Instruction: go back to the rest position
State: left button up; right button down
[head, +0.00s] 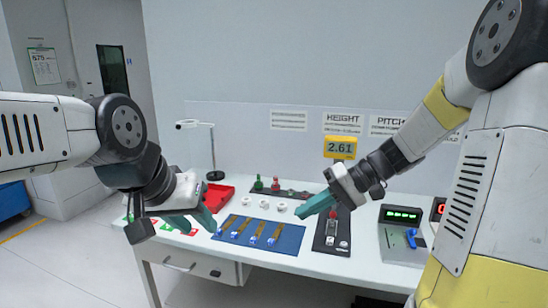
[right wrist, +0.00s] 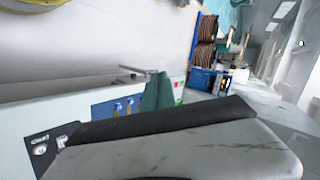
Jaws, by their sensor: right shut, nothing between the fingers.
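My left gripper (head: 196,222) is over the left front part of the white table (head: 345,265) in the head view. Its two teal fingers appear spread, with nothing seen between them. My right gripper (head: 312,205) is shut and empty, above the table between the blue mat (head: 285,243) and the dark panel with a lever (head: 331,244). Its teal fingers (right wrist: 157,92) also show in the right wrist view. Whether either gripper touches anything below cannot be told.
The blue mat holds several brass-coloured strips with blue ends. A red tray (head: 217,194), white rings (head: 264,204), a lamp stand (head: 214,174) and a box with a green display (head: 402,240) stand on the table. A yellow sign (head: 340,148) reads 2.61.

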jog(key=s+d+r+t+h, duration=0.2)
jog(key=s+d+h, duration=0.1)
jog(key=s, duration=0.3)
jog(key=s+d+r+m+t+h, duration=0.1)
jog(key=s+d+r+t+h, duration=0.2)
jog(key=s+h, duration=0.2)
jog(key=shift+s+d+r+m+t+h, duration=0.2)
jog(key=shift+s+m+t+h, duration=0.1)
jog(key=shift+s, duration=0.75)
jog(key=shift+a, duration=0.1)
dwell(0.5)
